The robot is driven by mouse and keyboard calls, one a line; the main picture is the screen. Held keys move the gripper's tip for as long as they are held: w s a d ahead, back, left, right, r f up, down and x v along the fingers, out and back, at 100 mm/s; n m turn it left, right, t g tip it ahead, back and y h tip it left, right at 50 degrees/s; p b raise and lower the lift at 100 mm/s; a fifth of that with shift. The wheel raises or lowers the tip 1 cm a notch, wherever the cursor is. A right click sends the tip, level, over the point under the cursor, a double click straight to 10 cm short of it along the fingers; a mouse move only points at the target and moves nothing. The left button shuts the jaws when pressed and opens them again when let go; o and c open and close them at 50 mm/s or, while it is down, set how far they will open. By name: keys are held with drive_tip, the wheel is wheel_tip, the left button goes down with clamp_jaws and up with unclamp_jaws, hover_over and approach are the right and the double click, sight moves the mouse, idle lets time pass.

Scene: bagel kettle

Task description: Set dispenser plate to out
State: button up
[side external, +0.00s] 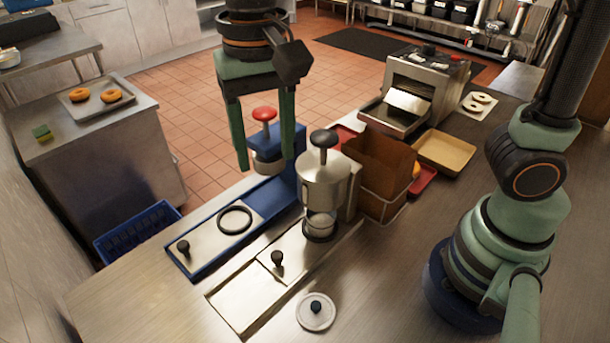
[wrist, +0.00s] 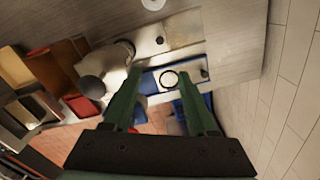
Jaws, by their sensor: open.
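A silver dispenser (side external: 322,188) with a black top knob stands on the counter; it also shows in the wrist view (wrist: 115,62). In front of it, a flat metal plate (side external: 296,258) with a small black knob (side external: 277,259) lies in a counter recess. Beside it is a blue frame (side external: 213,261) with a second knobbed metal plate (side external: 203,246) and a black ring (side external: 235,220). Which plate the task names, I cannot tell. My gripper (side external: 265,163) is open and empty, pointing down above the blue frame's back end; its fingers show in the wrist view (wrist: 160,82).
A red-knobbed press (side external: 264,116) stands behind my fingers. A brown box (side external: 376,172), a tan tray (side external: 445,153) and a toaster (side external: 420,88) stand to the right. A round lid (side external: 315,312) lies in front. The counter's front left is clear.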

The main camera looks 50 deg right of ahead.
sight(276, 255)
wheel_tip(276, 255, down, 24)
drive_tip(key=shift+r, duration=0.2)
idle(0.4)
drive_tip(key=shift+c, duration=0.3)
clamp_jaws()
idle(1.1)
